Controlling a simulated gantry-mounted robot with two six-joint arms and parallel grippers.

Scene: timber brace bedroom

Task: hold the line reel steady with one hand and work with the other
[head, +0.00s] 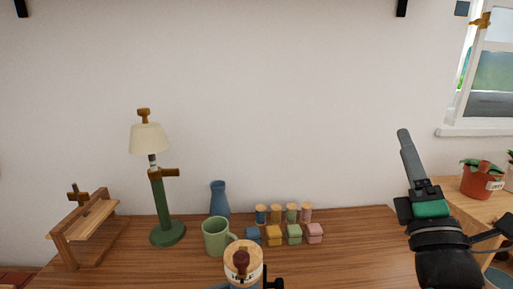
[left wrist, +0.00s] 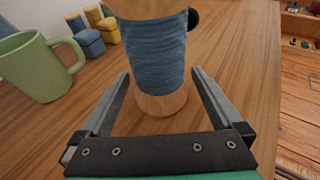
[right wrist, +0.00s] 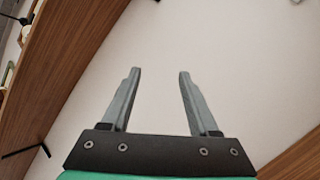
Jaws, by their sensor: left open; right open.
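My right gripper (head: 404,134) is raised at the right of the head view. It is open and empty in the right wrist view (right wrist: 160,72).
A green mug (head: 215,238) stands close behind and left of the reel. Several small coloured boxes (head: 274,236) and spools (head: 276,214), a blue vase (head: 219,198), a lamp (head: 168,233) and a wooden stand (head: 72,241) are farther back. The desk's right part (head: 365,245) is clear.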

